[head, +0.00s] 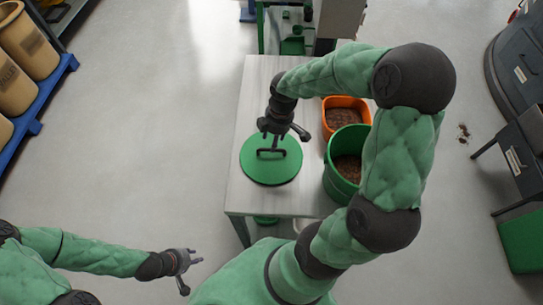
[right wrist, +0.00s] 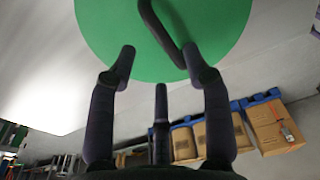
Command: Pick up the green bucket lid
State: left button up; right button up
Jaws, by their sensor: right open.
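The green bucket lid (head: 271,174) lies flat on the white table (head: 240,195), left of the green bucket. Its dark bar handle (head: 270,152) stands up from the lid. My right gripper (head: 284,134) is open and empty, just above the lid's far edge and close to the handle. In the right wrist view, the lid (right wrist: 110,25) and its handle (right wrist: 160,28) show beyond the spread fingers (right wrist: 158,65). The gap between fingers and handle is hard to judge. My left gripper (head: 187,270) is open and empty, low at the left, away from the table.
The open green bucket (head: 337,183) with brown contents stands right of the lid, partly behind my right arm. An orange container (head: 345,104) with brown contents stands behind it. Tan bins (head: 28,45) on a blue rack are at the far left. Floor left of the table is clear.

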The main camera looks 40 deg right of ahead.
jog(key=f, duration=0.2)
jog(key=f+b, duration=0.1)
jog(key=a+f+b, duration=0.1)
jog(key=f, duration=0.1)
jog(key=shift+f, duration=0.3)
jog(key=shift+r, duration=0.1)
grip_shut()
